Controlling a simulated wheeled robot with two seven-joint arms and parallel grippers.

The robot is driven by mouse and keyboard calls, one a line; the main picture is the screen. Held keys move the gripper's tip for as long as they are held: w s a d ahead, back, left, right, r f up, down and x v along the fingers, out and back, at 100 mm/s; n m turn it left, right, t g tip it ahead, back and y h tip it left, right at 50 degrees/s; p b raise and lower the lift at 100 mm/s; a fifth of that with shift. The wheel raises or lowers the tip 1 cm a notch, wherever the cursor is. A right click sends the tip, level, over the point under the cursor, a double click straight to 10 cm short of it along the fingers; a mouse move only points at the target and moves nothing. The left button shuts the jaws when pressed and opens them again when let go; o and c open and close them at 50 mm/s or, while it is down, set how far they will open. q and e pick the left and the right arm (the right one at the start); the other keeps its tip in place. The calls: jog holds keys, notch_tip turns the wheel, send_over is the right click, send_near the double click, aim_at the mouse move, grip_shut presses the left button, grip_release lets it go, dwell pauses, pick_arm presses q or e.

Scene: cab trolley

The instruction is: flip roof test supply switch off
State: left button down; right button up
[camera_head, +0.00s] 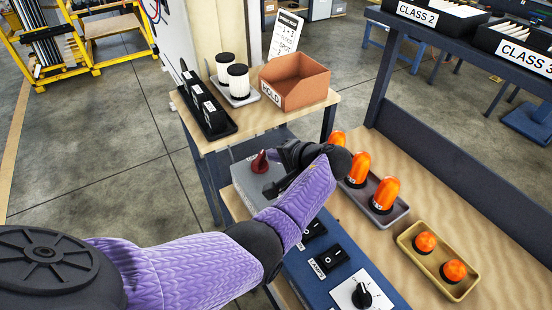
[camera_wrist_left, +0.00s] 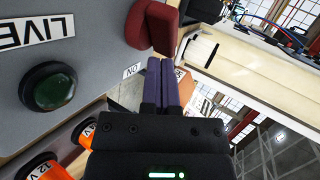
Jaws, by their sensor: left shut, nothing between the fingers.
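A red rotary switch handle (camera_head: 261,162) stands on a grey box (camera_head: 244,180) at the middle of the head view. In the left wrist view the red handle (camera_wrist_left: 154,26) is large at the top, with an "ON" label (camera_wrist_left: 132,70) beside it on the grey panel. My left gripper (camera_head: 276,156) is beside the handle. Its purple fingers (camera_wrist_left: 162,64) are shut and empty, with their tips close to the handle's lower edge; I cannot tell whether they touch. A dark green lamp (camera_wrist_left: 48,87) sits by a "LIVE" label. My right gripper is out of view.
A blue panel with black rocker switches (camera_head: 328,258) and a rotary knob (camera_head: 361,295) lies in front. Trays of orange lamps (camera_head: 384,195) stand to the right. Behind are a brown "HOLD" bin (camera_head: 296,80) and a black tray (camera_head: 205,112).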

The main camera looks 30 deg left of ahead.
pick_arm(q)
jog(key=shift+w+a, duration=0.4)
jog(key=shift+w+a+b, duration=0.2)
jog(key=shift+a+b, duration=0.1)
jog(key=shift+a, duration=0.05)
dwell(1.2)
jog(key=shift+s+r+p, duration=0.1)
jog(key=shift+s+p, duration=0.1)
jog(key=shift+p, duration=0.3)
jog(key=shift+s+a+f+p, duration=0.15)
jog(key=shift+s+f+p, duration=0.15)
jog(key=shift+p, duration=0.4)
jog(key=shift+s+r, duration=0.15)
jog(key=shift+s, duration=0.25)
jog(key=shift+d+r, duration=0.15)
jog(key=shift+d, duration=0.15)
jog(key=p+v, duration=0.2)
jog(key=v, duration=0.7)
jog(key=shift+d+r, duration=0.1)
jog(key=shift+d, duration=0.1)
